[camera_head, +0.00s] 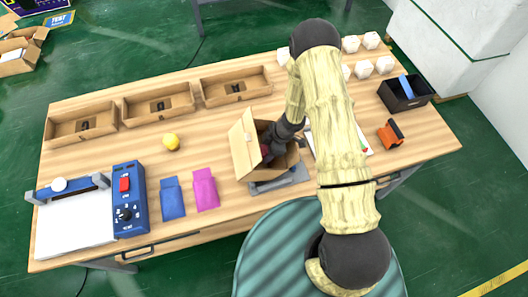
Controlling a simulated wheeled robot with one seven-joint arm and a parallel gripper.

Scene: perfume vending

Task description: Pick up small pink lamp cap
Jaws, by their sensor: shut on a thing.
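My gripper (268,150) reaches down into an open cardboard box (242,148) near the middle of the wooden table. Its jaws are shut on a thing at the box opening. A small dark reddish patch shows there, but my arm and the box flaps hide most of it, so I cannot tell its shape. I cannot make out a small pink lamp cap clearly anywhere. A flat pink packet (205,189) lies left of the box, beside a blue packet (172,198).
Cardboard trays (82,125) with small dark items line the back edge. A yellow round thing (171,141) sits before them. A blue control box (128,198) stands left. Several white shapes (363,68), a dark bin (405,94) and an orange thing (390,133) are right.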

